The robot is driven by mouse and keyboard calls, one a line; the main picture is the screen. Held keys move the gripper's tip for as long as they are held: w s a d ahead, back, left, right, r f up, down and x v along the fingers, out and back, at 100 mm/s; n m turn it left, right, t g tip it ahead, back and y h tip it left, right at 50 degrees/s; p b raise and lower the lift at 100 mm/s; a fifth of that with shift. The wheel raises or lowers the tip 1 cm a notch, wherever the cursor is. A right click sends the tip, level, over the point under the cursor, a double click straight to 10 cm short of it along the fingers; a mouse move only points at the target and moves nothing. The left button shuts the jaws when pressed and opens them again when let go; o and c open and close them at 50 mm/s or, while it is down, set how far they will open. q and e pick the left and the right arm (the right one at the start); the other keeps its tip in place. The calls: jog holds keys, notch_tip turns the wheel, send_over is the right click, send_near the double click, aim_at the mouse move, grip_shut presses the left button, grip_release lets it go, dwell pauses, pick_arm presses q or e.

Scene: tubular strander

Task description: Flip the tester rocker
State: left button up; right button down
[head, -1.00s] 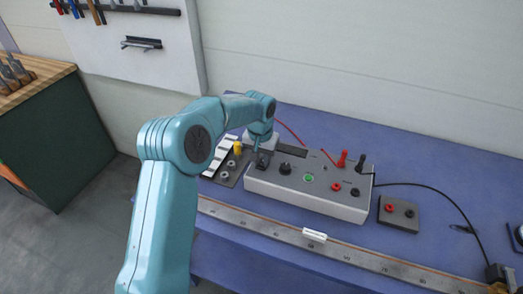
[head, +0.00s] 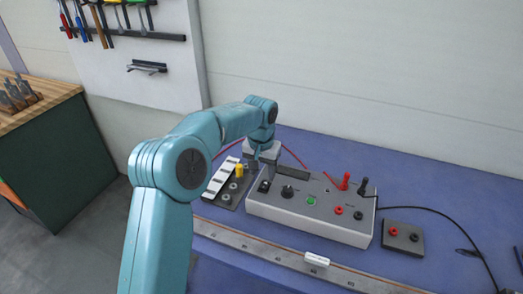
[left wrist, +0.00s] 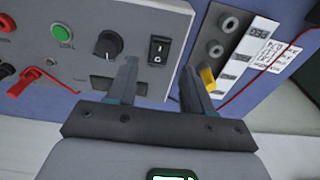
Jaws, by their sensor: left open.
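The tester is a light grey box (head: 310,207) on the blue bench. Its black rocker (head: 264,186) sits at the left end of the top panel, beside a black knob (head: 287,191). My left gripper (head: 256,162) is just behind and above the rocker, at the box's far left corner. In the left wrist view the gripper (left wrist: 159,70) is open and empty. The rocker (left wrist: 158,50) shows in the gap between the fingertips, slightly beyond them; contact cannot be told. My right gripper is not in view.
A dark plate with terminals and a yellow part (head: 239,170) lies left of the tester. A green button (head: 311,200), red and black plugs and sockets crowd the panel's right. A metal rule (head: 270,252) runs along the front. A small socket block (head: 403,238) stands right.

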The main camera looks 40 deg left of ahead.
pick_arm(q)
notch_tip(320, 180, up, 11)
jog(key=s, duration=0.1)
jog(key=shift+d, duration=0.15)
jog(key=shift+s, duration=0.1)
dwell(0.4)
